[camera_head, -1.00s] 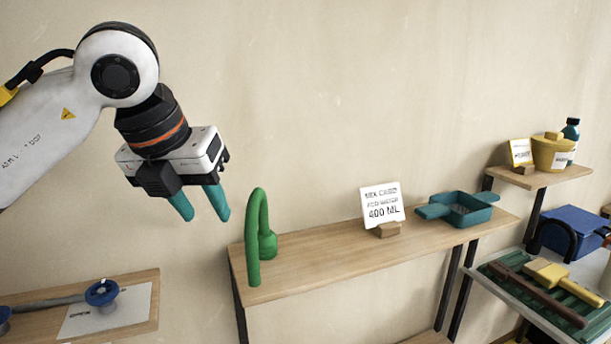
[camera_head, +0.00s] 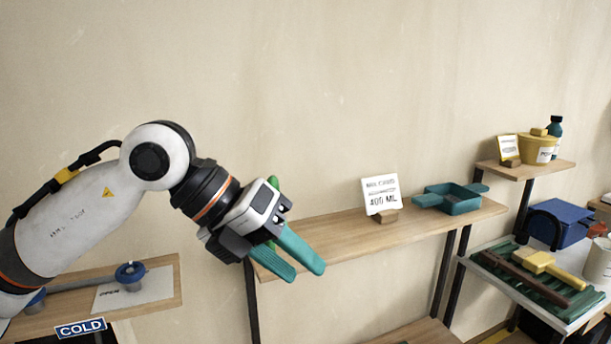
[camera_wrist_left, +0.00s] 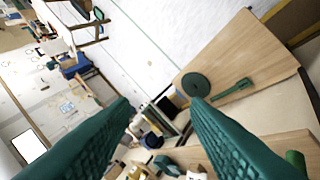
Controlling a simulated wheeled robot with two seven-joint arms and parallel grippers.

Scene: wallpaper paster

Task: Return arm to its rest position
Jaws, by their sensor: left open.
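My left arm comes in from the left in the head view. Its gripper (camera_head: 300,262) has teal fingers that point down and to the right, in front of the left end of the wooden shelf. The fingers are apart with nothing between them. In the left wrist view the two teal fingers (camera_wrist_left: 155,130) are spread wide, and shelves and objects lie beyond them. The green faucet is almost wholly hidden behind the gripper in the head view; only a bit of green (camera_head: 273,182) shows above it. My right gripper is not in view.
The wooden shelf (camera_head: 340,240) holds a 400 ML sign card (camera_head: 381,194) and a teal pan (camera_head: 452,199). At lower left, a blue knob (camera_head: 130,275) stands on another shelf above a COLD label (camera_head: 81,328). A yellow pot (camera_head: 536,148) and a blue box (camera_head: 563,222) are at right.

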